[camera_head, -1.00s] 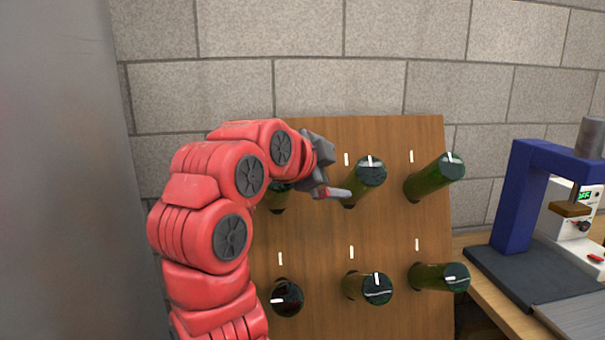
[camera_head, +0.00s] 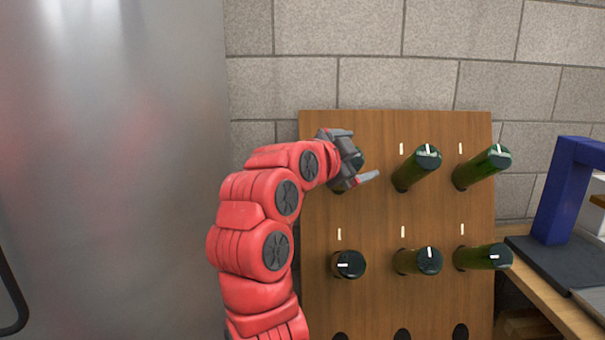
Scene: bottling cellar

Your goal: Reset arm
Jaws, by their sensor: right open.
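My right arm rises in red links at the picture's centre. Its grey right gripper (camera_head: 358,161) is open in front of the upper left of the wooden bottle rack (camera_head: 375,214). The gripper covers most of the upper left green bottle; whether it touches that bottle I cannot tell. The upper middle bottle (camera_head: 415,169) and upper right bottle (camera_head: 482,168) stick out of the board to the right of the gripper. Below are the lower left bottle (camera_head: 349,264), lower middle bottle (camera_head: 420,261) and lower right bottle (camera_head: 483,257). My left gripper is not in view.
A large grey metal surface (camera_head: 110,150) fills the left side. A blue-framed machine (camera_head: 562,185) stands on a wooden bench (camera_head: 555,306) at right. A block wall (camera_head: 430,80) is behind the rack. Dark openings (camera_head: 402,336) show at the bottom edge.

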